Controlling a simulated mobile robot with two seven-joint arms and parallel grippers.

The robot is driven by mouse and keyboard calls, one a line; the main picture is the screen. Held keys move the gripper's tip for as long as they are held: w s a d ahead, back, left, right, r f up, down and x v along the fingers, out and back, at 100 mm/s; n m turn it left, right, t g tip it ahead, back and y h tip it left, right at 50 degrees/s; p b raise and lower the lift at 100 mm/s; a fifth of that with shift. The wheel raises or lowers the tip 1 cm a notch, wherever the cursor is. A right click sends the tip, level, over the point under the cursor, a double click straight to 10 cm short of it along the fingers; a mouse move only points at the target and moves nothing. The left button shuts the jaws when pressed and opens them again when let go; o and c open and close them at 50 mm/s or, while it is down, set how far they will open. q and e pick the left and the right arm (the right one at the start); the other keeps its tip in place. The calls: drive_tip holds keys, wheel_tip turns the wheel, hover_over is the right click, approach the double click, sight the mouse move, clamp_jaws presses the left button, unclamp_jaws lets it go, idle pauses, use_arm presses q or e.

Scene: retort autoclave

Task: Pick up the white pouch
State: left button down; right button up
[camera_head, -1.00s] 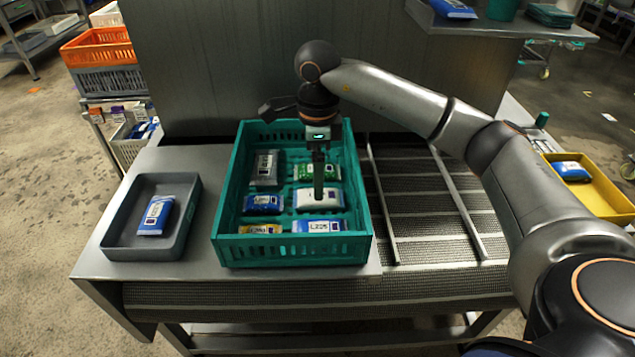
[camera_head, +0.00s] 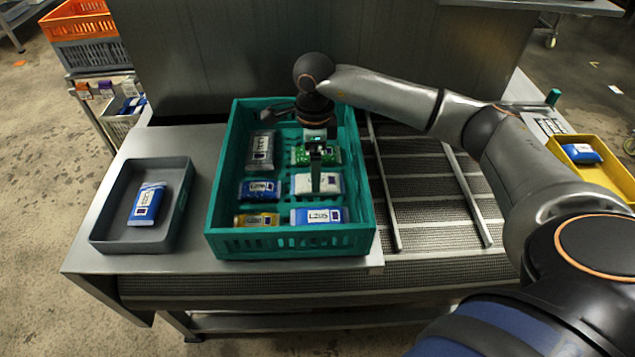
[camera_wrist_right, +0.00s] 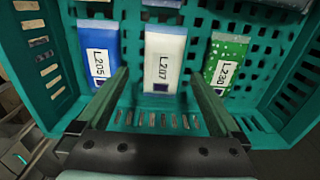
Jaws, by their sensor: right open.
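The white pouch (camera_head: 328,184) lies flat in the right column of the green crate (camera_head: 290,240), between a green pouch and a blue and white pouch. In the right wrist view the white pouch (camera_wrist_right: 164,60) carries the label L207. My right gripper (camera_head: 315,188) reaches down into the crate over the white pouch and partly covers it. In the right wrist view the right gripper's fingers (camera_wrist_right: 160,82) are spread apart, one on each side of the white pouch's near end, with nothing held between them. Contact with the pouch cannot be told. My left gripper is not in view.
The crate also holds a green pouch (camera_head: 300,155), a grey pouch (camera_head: 261,150), a blue pouch (camera_head: 259,189), a yellow pouch (camera_head: 256,220) and a blue and white pouch (camera_head: 318,216). A grey tray (camera_head: 177,238) stands left. A roller conveyor (camera_head: 425,185) lies right.

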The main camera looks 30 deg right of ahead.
drive_tip(key=f, duration=0.4)
drive_tip(key=shift+w+f, duration=0.2)
drive_tip(key=shift+f, duration=0.2)
drive_tip(key=c, duration=1.4)
